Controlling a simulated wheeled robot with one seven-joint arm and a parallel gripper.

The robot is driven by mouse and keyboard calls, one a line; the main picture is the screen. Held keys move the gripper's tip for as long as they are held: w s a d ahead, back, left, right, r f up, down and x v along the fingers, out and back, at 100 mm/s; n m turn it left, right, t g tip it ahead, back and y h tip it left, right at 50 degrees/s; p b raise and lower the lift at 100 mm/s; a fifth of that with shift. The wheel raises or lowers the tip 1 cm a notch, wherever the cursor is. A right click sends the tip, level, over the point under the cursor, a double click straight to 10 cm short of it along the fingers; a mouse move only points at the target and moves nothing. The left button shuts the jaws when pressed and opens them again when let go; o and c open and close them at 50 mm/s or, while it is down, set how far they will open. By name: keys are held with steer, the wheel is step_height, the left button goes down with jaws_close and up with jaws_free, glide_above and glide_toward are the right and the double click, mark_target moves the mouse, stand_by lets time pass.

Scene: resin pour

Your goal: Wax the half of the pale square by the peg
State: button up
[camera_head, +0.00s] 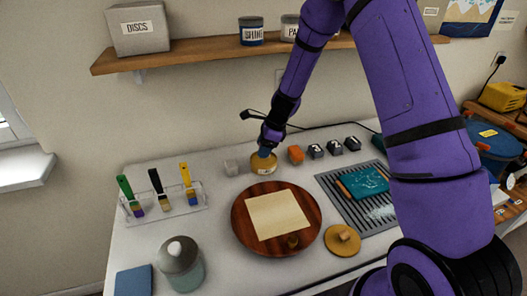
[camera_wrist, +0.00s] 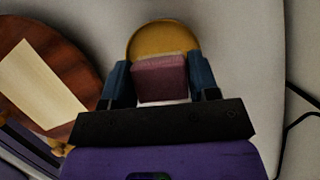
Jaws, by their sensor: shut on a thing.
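The pale square (camera_head: 276,214) lies flat on a round dark wooden board (camera_head: 242,224). It also shows at the left of the wrist view (camera_wrist: 38,84). A small brown peg (camera_head: 293,241) stands at the board's front edge, by the square's near side. My gripper (camera_head: 264,152) is at the back of the table, over a round yellow tin (camera_head: 263,167). In the wrist view its blue fingers are shut on a mauve block (camera_wrist: 160,78), with the tin (camera_wrist: 160,37) just beyond. I cannot tell whether the block touches the tin's contents.
A pale block (camera_head: 231,167), an orange block (camera_head: 295,155) and several dark blocks (camera_head: 334,147) line the back. Brushes stand in a clear rack (camera_head: 185,200) at left. A lidded jar (camera_head: 180,268), a round knobbed lid (camera_head: 342,240) and a grey grate (camera_head: 350,206) surround the board.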

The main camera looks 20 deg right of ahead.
steer(key=shift+r, duration=2.05)
